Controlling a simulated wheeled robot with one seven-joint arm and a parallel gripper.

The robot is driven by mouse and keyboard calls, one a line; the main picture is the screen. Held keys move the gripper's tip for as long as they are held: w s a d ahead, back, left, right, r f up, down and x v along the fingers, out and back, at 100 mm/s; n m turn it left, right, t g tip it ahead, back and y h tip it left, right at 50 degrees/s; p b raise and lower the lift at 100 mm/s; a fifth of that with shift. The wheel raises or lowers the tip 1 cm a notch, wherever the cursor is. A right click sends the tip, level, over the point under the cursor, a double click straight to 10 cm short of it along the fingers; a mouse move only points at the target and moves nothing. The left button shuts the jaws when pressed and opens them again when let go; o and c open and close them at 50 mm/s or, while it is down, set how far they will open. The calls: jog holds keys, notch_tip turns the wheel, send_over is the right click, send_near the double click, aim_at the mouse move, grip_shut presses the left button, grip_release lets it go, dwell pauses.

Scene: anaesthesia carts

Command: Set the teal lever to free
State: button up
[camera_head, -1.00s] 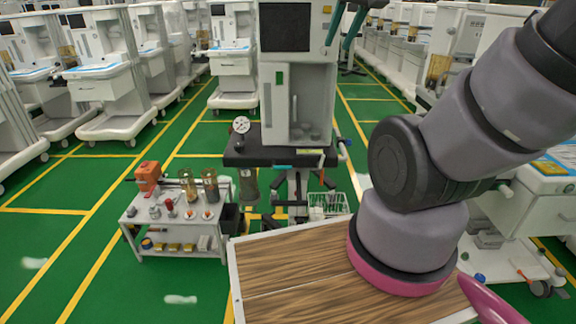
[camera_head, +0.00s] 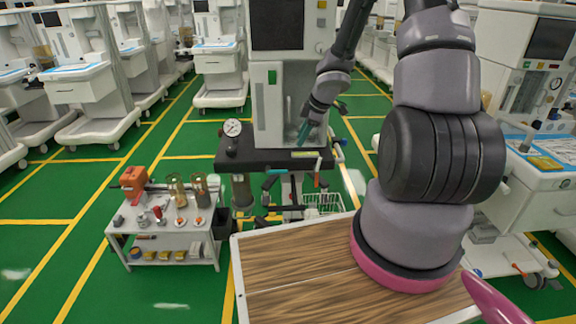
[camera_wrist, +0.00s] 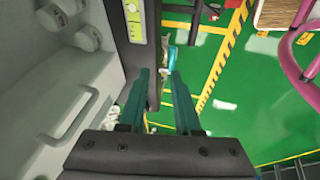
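The teal lever (camera_head: 277,171) shows small at the front edge of the dark shelf of the anaesthesia cart in the head view; its exact setting is too small to tell. In the wrist view a teal-blue piece (camera_wrist: 172,56), seemingly this lever, lies just beyond and between my fingertips, partly hidden by the right finger. My gripper (camera_wrist: 158,74) has two dark teal fingers held apart with nothing between them. In the head view my gripper (camera_head: 304,132) hangs above the shelf, to the right of and higher than the lever, apart from it.
The dark shelf (camera_head: 240,160) carries a round gauge (camera_head: 232,127) and a yellow-green label (camera_head: 304,154). A red lever (camera_head: 318,172) stands at its right. A grey trolley (camera_head: 190,243) with bottles stands left. A wooden-topped table (camera_head: 320,280) is in front. Green floor lies open at left.

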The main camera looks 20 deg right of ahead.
aim_at(286, 171)
jog(key=shift+n+g+y, duration=0.3)
jog(key=shift+n+y, duration=0.2)
jog(key=x, duration=0.4)
jog(key=s+x, duration=0.1)
jog(key=x, duration=0.8)
jog(key=shift+s+a+f, duration=0.25)
jog(key=shift+a+f, duration=0.05)
grip_shut()
dwell(0.7)
